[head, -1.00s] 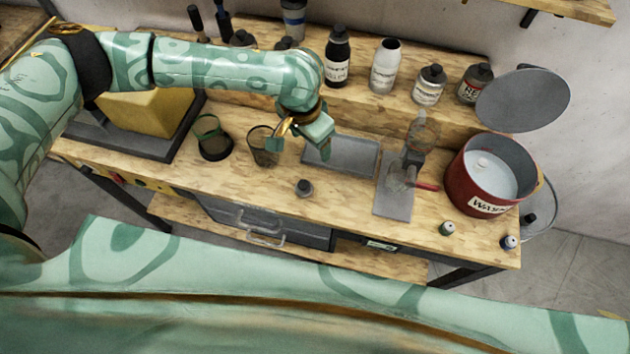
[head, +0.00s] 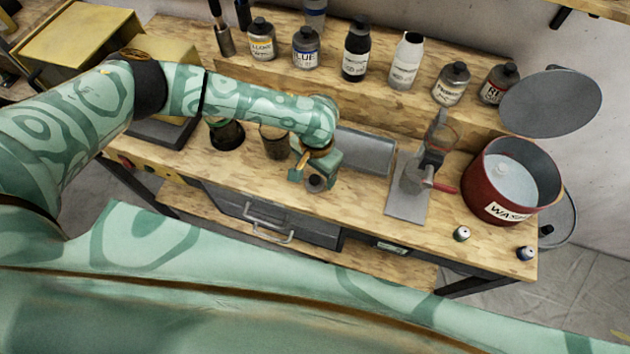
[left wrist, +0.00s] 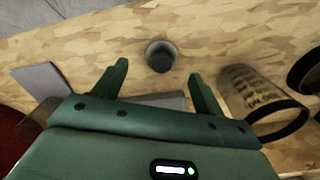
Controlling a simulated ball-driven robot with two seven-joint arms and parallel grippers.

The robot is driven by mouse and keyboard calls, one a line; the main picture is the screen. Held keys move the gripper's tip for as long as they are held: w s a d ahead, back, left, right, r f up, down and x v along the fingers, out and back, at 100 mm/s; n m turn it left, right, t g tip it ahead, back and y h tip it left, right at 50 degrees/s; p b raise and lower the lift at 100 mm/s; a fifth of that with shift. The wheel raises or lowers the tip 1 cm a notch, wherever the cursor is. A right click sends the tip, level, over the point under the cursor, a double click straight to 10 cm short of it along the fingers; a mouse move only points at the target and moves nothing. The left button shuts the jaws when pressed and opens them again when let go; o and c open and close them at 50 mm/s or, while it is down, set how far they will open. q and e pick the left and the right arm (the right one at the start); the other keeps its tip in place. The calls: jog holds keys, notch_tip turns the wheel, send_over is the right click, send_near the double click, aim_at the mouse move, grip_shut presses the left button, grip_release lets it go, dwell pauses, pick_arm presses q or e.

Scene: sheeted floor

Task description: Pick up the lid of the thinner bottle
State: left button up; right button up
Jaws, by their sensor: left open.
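The lid (head: 315,183), a small dark grey cap, lies on the wooden bench near its front edge. My left gripper (head: 314,174) is open and empty, low over the bench close to the lid. In the left wrist view the lid (left wrist: 160,56) appears between and slightly beyond the two spread fingertips (left wrist: 159,70). No contact shows, and I cannot tell the exact height gap. A white bottle (head: 405,62) without a dark cap stands on the back shelf; its label is too small to read surely. My right gripper is not in view.
Two glass jars (head: 275,142) stand left of my left gripper. A grey tray (head: 365,152) lies behind it. A metal stand (head: 408,195) and a red pot (head: 497,190) are to the right. Several capped bottles (head: 355,55) line the shelf.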

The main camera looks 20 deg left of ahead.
aim_at(315, 179)
pick_arm(q)
notch_tip(315, 179, down, 4)
jog(key=shift+a+f+b, duration=0.1)
jog(key=shift+b, duration=0.35)
jog(key=shift+c, duration=0.3)
jog(key=c, duration=1)
jog(key=shift+r, duration=0.25)
